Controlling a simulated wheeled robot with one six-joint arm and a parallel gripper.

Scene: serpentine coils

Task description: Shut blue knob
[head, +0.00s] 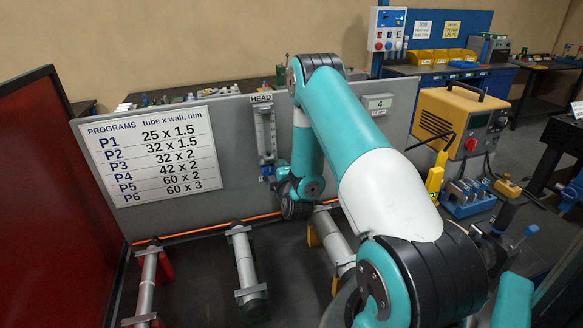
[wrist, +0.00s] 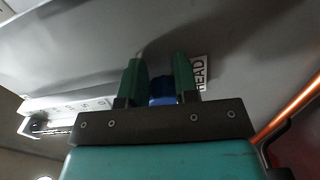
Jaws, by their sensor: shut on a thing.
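The blue knob (wrist: 162,90) shows in the wrist view between the two green fingers of my gripper (wrist: 159,72). The fingers are shut on it, one on each side. In the head view a gauge with a clear upright tube (head: 265,132) is fixed to the grey panel under the HEAD label (head: 262,98). A small blue part shows at its foot, where my wrist meets it. My arm hides much of the gripper there. How far the knob is turned cannot be told.
A programs sign (head: 150,155) hangs on the grey panel (head: 232,190) to the left. A copper tube (head: 200,231) runs low along the panel. Metal tubes on stands (head: 245,265) lie below. A small display (head: 378,104) is right of my arm. A yellow machine (head: 460,120) stands farther right.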

